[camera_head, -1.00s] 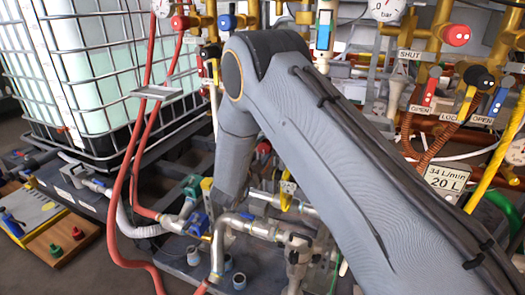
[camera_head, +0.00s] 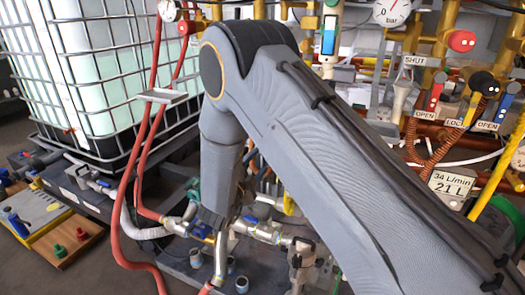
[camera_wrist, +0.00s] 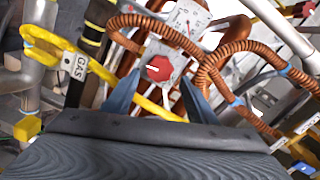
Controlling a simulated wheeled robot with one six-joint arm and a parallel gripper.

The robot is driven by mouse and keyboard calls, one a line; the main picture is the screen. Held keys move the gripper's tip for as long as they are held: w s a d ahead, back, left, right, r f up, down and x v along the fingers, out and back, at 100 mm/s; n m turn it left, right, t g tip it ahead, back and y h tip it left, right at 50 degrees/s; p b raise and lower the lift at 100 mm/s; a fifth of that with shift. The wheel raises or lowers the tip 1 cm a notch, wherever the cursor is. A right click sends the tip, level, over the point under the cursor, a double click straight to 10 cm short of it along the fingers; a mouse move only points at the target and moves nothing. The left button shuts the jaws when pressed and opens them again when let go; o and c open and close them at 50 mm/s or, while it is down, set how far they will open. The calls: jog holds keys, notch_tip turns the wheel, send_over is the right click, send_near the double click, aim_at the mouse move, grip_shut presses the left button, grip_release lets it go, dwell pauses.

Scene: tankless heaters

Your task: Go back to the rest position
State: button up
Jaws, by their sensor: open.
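In the wrist view my gripper (camera_wrist: 159,84) is open, with its two blue-grey fingers apart and nothing seen held between them. A red knob (camera_wrist: 159,68) on a pale box shows beyond the gap between the fingers; I cannot tell how far off it is. In the head view my grey arm is bent at the elbow, and its lower link hangs down in front of the pipework. My gripper cannot be made out clearly in that view.
A caged white tank (camera_head: 95,75) stands at the left, with red hoses (camera_head: 140,150) beside it. Valves and gauges (camera_head: 392,11) line the right and back. Corrugated copper hoses (camera_wrist: 225,62) and a yellow pipe (camera_wrist: 62,48) crowd around my gripper. Metal pipes (camera_head: 262,232) lie low in front.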

jog(key=s+d+r+n+g+y, duration=0.2)
jog(key=s+r+n+g+y, duration=0.5)
jog(key=n, duration=0.3)
jog(key=s+d+r+n+g, duration=0.1)
jog(key=s+d+n+g, duration=0.2)
jog(key=s+d, duration=0.55)
jog(key=s+d+r+n+g, duration=0.2)
jog(key=s+d+n+g, duration=0.15)
jog(key=s, duration=0.95)
jog(key=s+d+r+n+g, duration=0.1)
jog(key=s+d+n+g, duration=0.3)
jog(key=s, duration=0.6)
jog(key=d+r+m+h+p, duration=0.1)
jog(key=d+r+m+p, duration=0.2)
jog(key=p, duration=1.1)
jog(key=d+r, duration=0.3)
jog(key=d, duration=0.2)
jog(key=shift+d+r+t, duration=0.2)
jog(key=shift+r+t, duration=0.05)
jog(key=shift+t, duration=0.1)
